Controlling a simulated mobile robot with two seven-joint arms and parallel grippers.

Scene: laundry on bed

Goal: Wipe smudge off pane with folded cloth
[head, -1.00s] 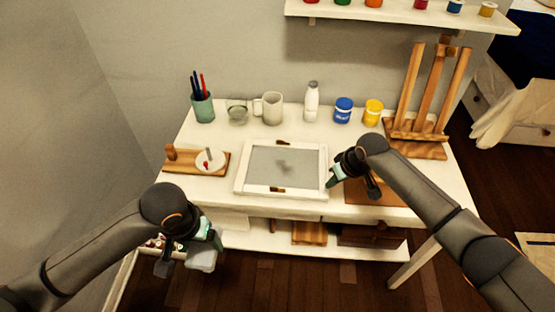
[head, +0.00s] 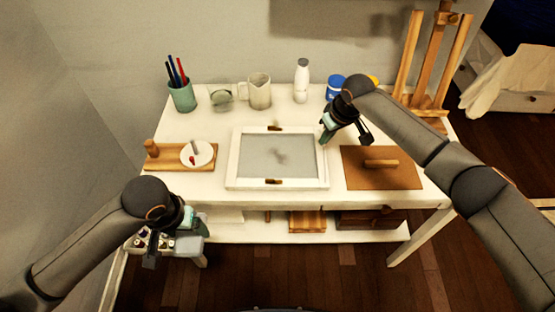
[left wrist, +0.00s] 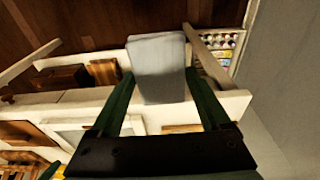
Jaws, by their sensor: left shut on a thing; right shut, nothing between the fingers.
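The glass pane (head: 262,168) lies flat in a white frame on the white table, with a dark smudge (head: 281,156) near its middle. My left gripper (head: 182,228) is in front of the table's left part and shut on the grey folded cloth (head: 189,247). In the left wrist view the cloth (left wrist: 158,65) sits between the fingertips, and part of the frame shows beyond the left finger. My right gripper (head: 325,137) is shut and empty, above the table by the frame's upper right corner.
A brown board with a handle (head: 385,175) lies right of the frame. A wooden board with a white dish (head: 197,154) lies left. A pen cup (head: 182,97), mug (head: 257,91), white bottle (head: 301,80) and blue jar (head: 335,86) stand behind; a wooden easel (head: 425,75) stands at back right.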

